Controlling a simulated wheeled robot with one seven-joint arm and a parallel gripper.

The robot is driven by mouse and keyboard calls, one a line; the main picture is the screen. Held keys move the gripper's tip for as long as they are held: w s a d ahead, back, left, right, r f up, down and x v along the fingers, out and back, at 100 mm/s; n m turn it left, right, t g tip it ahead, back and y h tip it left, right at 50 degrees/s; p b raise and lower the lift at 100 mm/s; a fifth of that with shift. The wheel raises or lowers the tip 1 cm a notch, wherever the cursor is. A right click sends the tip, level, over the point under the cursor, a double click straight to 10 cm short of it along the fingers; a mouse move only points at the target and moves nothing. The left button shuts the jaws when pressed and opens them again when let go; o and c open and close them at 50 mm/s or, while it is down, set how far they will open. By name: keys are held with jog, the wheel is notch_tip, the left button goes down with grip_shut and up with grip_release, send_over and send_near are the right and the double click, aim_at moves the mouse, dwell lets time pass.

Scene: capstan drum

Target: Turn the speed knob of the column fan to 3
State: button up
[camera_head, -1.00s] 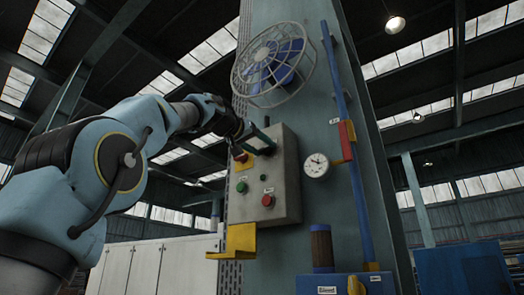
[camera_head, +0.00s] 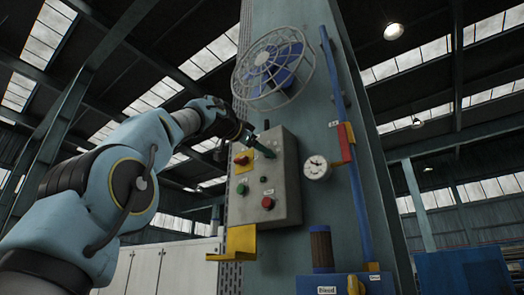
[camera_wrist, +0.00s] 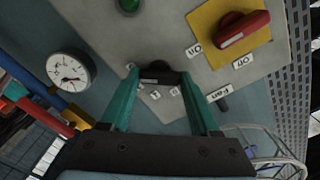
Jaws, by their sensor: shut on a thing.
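The grey control box (camera_head: 285,205) is on the column under the caged blue fan (camera_head: 275,68). In the wrist view, the black speed knob (camera_wrist: 160,73) is near the box's edge, beside a "Fan" label (camera_wrist: 222,92). Small white number labels (camera_wrist: 155,95) sit beside the knob; I cannot read the digits surely. The knob has a pale mark, but which number it points to is unclear. My gripper (camera_wrist: 160,78) has its teal fingers on either side of the knob, shut on it. In the head view, my gripper (camera_head: 264,147) reaches the box's top and hides the knob.
A red rotary switch (camera_wrist: 244,33) on a yellow plate is close by on the box. Green (camera_head: 242,190) and red (camera_head: 267,203) buttons lie below. A gauge (camera_head: 316,168), a blue pipe (camera_head: 355,205) and a yellow bracket (camera_head: 240,240) are nearby.

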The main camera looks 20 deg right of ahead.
jog(key=shift+f+m, duration=0.1)
jog(key=shift+m, duration=0.5)
jog(key=o, duration=1.4)
jog(key=shift+c, duration=0.2)
jog(key=shift+a, duration=0.1)
jog(key=b+v, duration=0.4)
jog(key=v, duration=0.6)
jog(key=shift+s+a+b, duration=0.15)
jog(key=shift+a+b, duration=0.15)
jog(key=shift+b, duration=0.1)
jog(key=shift+s+a, duration=0.1)
